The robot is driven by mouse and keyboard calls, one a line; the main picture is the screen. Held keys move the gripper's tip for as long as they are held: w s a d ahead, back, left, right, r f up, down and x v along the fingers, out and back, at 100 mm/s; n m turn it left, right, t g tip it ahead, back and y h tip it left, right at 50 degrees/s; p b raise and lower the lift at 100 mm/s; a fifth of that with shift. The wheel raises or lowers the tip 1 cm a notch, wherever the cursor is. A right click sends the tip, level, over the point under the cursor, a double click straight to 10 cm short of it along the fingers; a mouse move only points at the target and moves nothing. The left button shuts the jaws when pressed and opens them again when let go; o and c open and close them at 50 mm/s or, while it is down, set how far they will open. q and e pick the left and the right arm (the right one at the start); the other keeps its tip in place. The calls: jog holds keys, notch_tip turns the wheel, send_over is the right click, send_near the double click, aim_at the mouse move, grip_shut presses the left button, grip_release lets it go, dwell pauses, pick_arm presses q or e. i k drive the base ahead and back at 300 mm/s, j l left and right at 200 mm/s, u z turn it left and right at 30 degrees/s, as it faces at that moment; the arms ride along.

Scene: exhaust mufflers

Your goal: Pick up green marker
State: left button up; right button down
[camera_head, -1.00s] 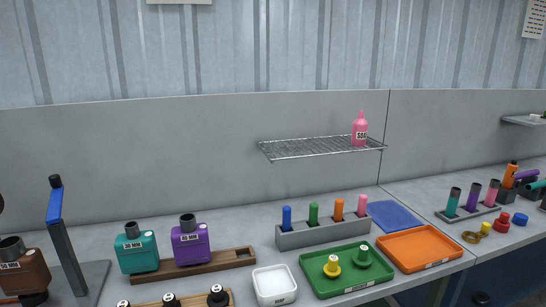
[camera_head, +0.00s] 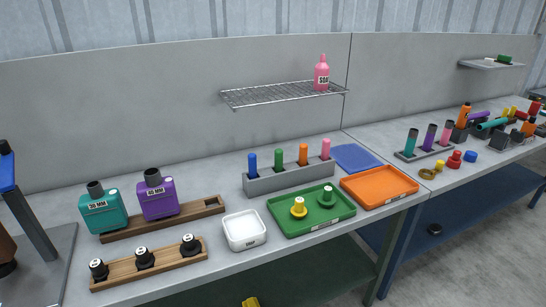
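The green marker (camera_head: 278,158) stands upright in a grey rack (camera_head: 290,178) on the workbench. A blue marker (camera_head: 252,163) stands to its left in the same rack. An orange marker (camera_head: 303,153) and a pink marker (camera_head: 326,148) stand to its right. The lower end of each marker is hidden inside the rack. Neither of my grippers shows in the head view.
A green tray (camera_head: 336,211) with yellow and green pieces lies in front of the rack. A white bin (camera_head: 244,231), orange tray (camera_head: 379,185) and blue mat (camera_head: 355,157) are nearby. A wire shelf (camera_head: 283,94) with a pink bottle (camera_head: 321,73) hangs above.

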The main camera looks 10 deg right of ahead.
aim_at(278, 152)
jog(key=u, duration=1.55)
jog(key=z, duration=1.85)
jog(key=i+j+u, duration=0.1)
jog(key=i+u, duration=0.45)
jog(key=i, duration=0.25)
